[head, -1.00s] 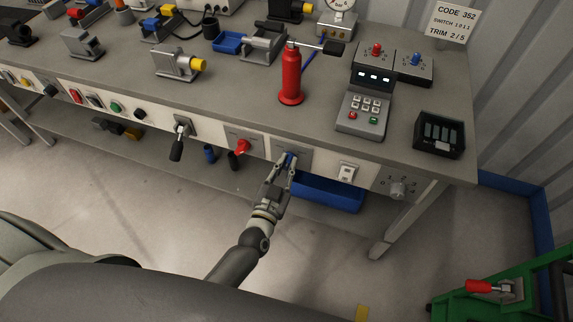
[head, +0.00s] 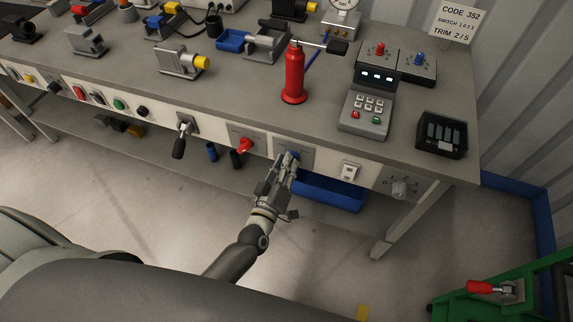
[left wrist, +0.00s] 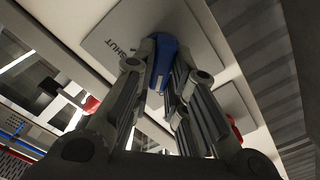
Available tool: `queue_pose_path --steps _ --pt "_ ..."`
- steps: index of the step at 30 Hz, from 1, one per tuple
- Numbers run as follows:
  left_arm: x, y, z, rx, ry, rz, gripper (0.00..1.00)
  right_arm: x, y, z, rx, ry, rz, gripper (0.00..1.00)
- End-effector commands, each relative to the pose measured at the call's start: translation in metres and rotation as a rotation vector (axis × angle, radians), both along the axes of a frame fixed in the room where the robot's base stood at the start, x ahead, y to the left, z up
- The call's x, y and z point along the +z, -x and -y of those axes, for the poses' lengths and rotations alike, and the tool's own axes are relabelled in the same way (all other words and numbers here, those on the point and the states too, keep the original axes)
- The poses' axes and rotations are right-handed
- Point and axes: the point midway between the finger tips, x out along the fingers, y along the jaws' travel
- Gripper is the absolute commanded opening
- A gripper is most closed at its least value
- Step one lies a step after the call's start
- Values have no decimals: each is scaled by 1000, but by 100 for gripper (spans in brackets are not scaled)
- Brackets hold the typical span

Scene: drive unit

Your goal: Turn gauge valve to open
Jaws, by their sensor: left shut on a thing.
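The blue valve handle (head: 295,153) sits on a grey plate (head: 308,158) on the bench's front panel, mostly hidden by my gripper in the head view. My left gripper (head: 288,160) reaches it from below and in front. In the left wrist view the blue handle (left wrist: 162,52) stands between the two fingers of my left gripper (left wrist: 160,75), which are shut on it. The plate (left wrist: 195,35) carries the word SHUT near the handle. The handle's exact angle is hard to tell. The gauge (head: 343,3) is cut off by the top edge. My right gripper is not in view.
A red valve handle (head: 244,146) is left of the gripper and a white switch (head: 348,171) right of it. A blue bin (head: 330,192) lies close below. A dark lever (head: 180,145) sticks out farther left. The floor in front is mostly clear.

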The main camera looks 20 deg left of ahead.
Motion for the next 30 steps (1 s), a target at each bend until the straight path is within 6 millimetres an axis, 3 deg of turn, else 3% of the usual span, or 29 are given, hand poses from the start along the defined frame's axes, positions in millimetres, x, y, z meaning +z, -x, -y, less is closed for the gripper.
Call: queue_pose_path --steps 23,24,29,30 --pt "-2 1 0 0 112 -7 0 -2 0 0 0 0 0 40" --pt "-2 1 0 0 112 -7 16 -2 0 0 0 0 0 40" --pt "-2 1 0 -1 111 -6 36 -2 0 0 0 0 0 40" --pt "-1 1 -1 -1 110 -6 36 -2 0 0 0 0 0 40"
